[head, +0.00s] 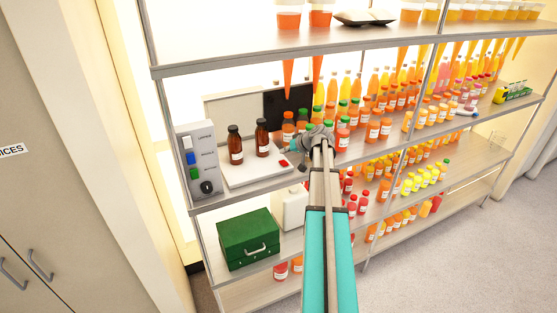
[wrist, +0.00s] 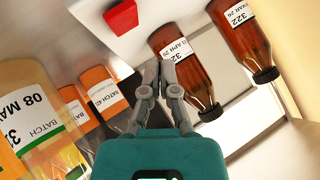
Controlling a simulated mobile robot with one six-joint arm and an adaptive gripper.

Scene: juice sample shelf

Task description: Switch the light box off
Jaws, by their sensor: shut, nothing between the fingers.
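A white box with a flat top (head: 255,178), which looks like the light box, lies on the middle shelf. Two brown bottles stand on it, a left one (head: 235,145) and a right one (head: 262,138). A red switch (head: 284,163) sits at its front right corner. The switch also shows large at the top of the wrist view (wrist: 121,16). My gripper (head: 288,150) is above the box's right side, close to the switch and the right bottle. In the wrist view my fingers (wrist: 160,68) are together and empty, apart from the switch. Whether they touch a bottle I cannot tell.
A grey control panel (head: 208,135) with coloured buttons and a black knob stands left of the box. Orange juice bottles (head: 343,136) crowd the shelf on the right. A dark screen (head: 290,100) is behind. A green case (head: 248,235) is on the shelf below.

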